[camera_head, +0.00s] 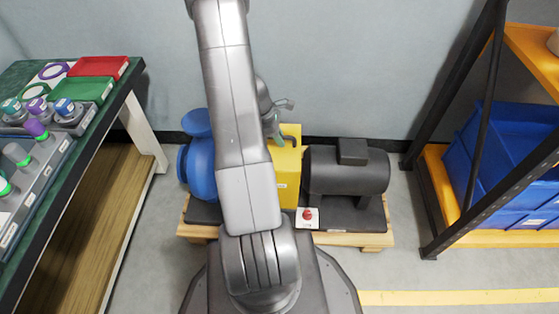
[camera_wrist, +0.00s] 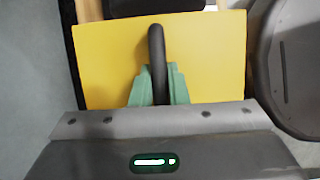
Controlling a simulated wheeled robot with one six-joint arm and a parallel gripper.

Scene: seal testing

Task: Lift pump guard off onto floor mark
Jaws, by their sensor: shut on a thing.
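The yellow pump guard (camera_head: 289,175) sits between the blue pump (camera_head: 200,172) and the dark motor (camera_head: 346,170) on a pallet. Its yellow top (camera_wrist: 215,60) fills the middle of the wrist view, with a black bar handle (camera_wrist: 156,50) across it. My gripper (camera_wrist: 158,84) is shut on the handle, its greenish fingers on either side of it. In the head view my arm hides part of the guard and the pump, and the gripper (camera_head: 277,120) shows only partly. No floor mark for the guard can be made out for certain; a yellow line (camera_head: 460,297) runs on the floor at lower right.
A red button on a white box (camera_head: 307,217) stands at the pallet's front. A wooden pallet (camera_head: 375,240) carries the pump set. A green-topped bench (camera_head: 120,85) is at left, a rack with blue bins (camera_head: 510,150) at right. Grey floor is open at front right.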

